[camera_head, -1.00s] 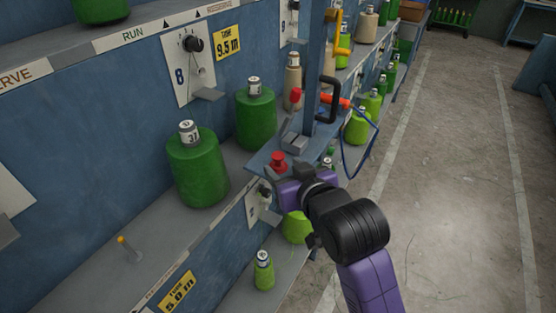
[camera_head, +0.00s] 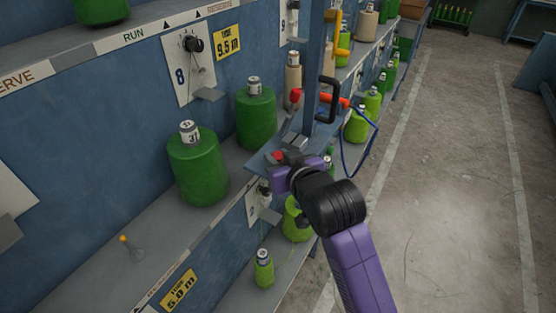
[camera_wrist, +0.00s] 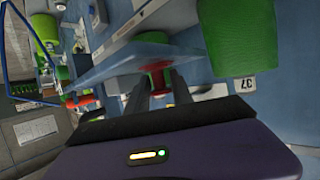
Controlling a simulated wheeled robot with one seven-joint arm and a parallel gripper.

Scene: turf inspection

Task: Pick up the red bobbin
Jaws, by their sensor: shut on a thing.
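The red bobbin (camera_head: 278,156) is at the small blue shelf in the head view, mostly covered by my gripper (camera_head: 290,158). In the wrist view the red bobbin (camera_wrist: 169,88) shows between the two dark fingers of my gripper (camera_wrist: 160,84). The fingers are shut on it. The bobbin is close to the blue shelf plate (camera_wrist: 125,60), and I cannot tell whether it still touches it.
A grey block (camera_head: 294,140) lies on the small blue shelf (camera_head: 260,162), beside an upright blue post with a black handle (camera_head: 328,100). Large green bobbins (camera_head: 197,170) stand on the rack to the left. A blue cable hangs to the right. The floor aisle (camera_head: 450,180) is clear.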

